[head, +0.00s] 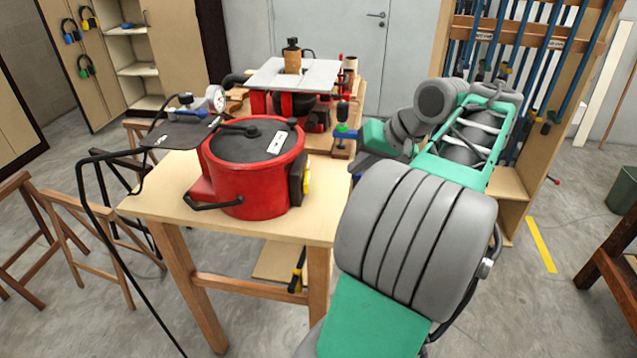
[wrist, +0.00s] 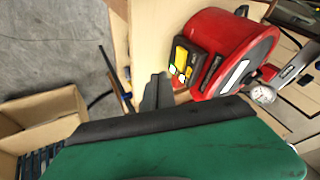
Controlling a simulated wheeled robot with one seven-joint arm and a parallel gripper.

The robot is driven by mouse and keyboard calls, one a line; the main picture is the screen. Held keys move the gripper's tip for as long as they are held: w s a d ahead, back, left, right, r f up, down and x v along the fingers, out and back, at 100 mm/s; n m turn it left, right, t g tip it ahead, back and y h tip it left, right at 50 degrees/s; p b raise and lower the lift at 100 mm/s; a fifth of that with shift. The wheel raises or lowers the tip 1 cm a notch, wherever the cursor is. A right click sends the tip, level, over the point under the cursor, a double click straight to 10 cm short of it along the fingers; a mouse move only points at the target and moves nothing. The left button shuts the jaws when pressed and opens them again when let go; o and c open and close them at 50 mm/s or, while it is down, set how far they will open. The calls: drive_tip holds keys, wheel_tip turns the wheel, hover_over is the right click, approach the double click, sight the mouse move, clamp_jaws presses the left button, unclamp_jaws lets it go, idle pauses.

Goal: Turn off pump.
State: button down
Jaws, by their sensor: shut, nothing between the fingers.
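A red round pot-like vessel (head: 245,175) with a dark lid stands on the wooden table. A black switch box with yellow parts (head: 306,180) sits on its right side. In the wrist view the red vessel (wrist: 240,50) lies at the upper right, and its switch box (wrist: 187,62) faces me with yellow and light-coloured parts. My gripper (wrist: 157,90) is shut and empty. Its fingers appear just left of and below the switch box, apart from it in the picture. In the head view my gripper's fingertips are hard to make out right of the vessel.
A small clamp-like tool (head: 343,130) stands near my wrist. The table's front right corner (head: 325,220) is clear.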

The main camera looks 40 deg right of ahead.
sight(307, 182)
drive_tip(key=b+x, duration=0.1)
drive_tip(key=x, duration=0.9)
drive_tip(key=shift+w+a+f+b, duration=0.15)
drive_tip(key=shift+w+a+b, duration=0.05)
drive_tip(key=shift+b, duration=0.2)
drive_tip(key=shift+w+a, duration=0.9)
drive_tip(key=shift+a, duration=0.1)
drive_tip(key=shift+w+a, duration=0.3)
drive_tip(key=shift+d, duration=0.1)
